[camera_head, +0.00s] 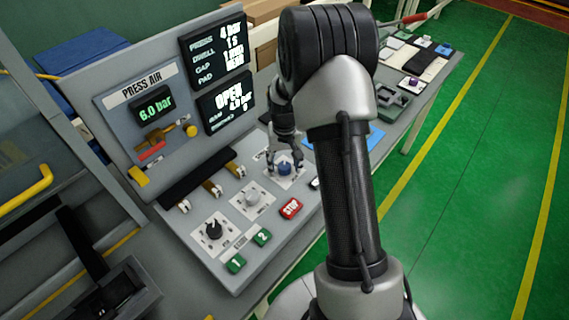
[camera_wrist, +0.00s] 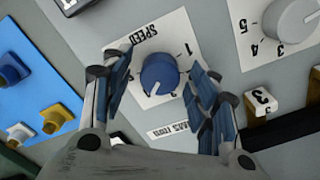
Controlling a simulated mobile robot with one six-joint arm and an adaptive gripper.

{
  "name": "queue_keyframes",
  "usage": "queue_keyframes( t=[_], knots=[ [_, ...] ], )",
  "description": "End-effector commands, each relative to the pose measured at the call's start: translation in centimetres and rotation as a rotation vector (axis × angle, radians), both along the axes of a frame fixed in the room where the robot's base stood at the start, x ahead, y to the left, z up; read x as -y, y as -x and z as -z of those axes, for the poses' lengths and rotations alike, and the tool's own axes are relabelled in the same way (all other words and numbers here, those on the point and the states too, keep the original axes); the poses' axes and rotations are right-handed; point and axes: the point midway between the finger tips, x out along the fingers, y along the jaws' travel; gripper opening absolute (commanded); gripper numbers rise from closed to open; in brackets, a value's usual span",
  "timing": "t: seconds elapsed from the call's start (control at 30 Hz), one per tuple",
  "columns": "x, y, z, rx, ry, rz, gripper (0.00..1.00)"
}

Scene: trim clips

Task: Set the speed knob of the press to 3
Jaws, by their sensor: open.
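The speed knob is blue and round. It sits on a white dial plate marked SPEED on the press panel, in the wrist view (camera_wrist: 160,74) and in the head view (camera_head: 285,169). A pale mark shows on the knob's lower part in the wrist view. The figure 1 is readable at its upper right; I cannot tell the knob's setting. My gripper (camera_wrist: 158,92) is open, with one finger on each side of the knob and gaps visible between. In the head view my gripper (camera_head: 285,158) is over the knob. The fingers hide part of the dial plate.
A grey knob (camera_head: 252,198) and a black knob (camera_head: 213,230) are on the same panel. A red STOP button (camera_head: 290,208) and green buttons 1 (camera_head: 236,263) and 2 (camera_head: 262,237) lie nearby. Switches (camera_head: 212,187) stand behind. Displays (camera_head: 217,48) rise at the back.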

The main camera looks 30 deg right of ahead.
Motion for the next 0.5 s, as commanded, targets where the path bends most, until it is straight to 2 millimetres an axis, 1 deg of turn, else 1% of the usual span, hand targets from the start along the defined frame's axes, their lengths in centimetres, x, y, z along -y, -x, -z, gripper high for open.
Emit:
queue_keyframes(
  t=[0.03, 0.07, 0.5],
  knots=[
    [0.00, 0.00, -0.02, 0.000, 0.000, 0.000, 0.54],
    [0.00, 0.00, -0.03, 0.000, 0.000, 0.000, 0.52],
    [0.00, -0.01, -0.05, 0.000, 0.000, 0.000, 0.22]
  ],
)
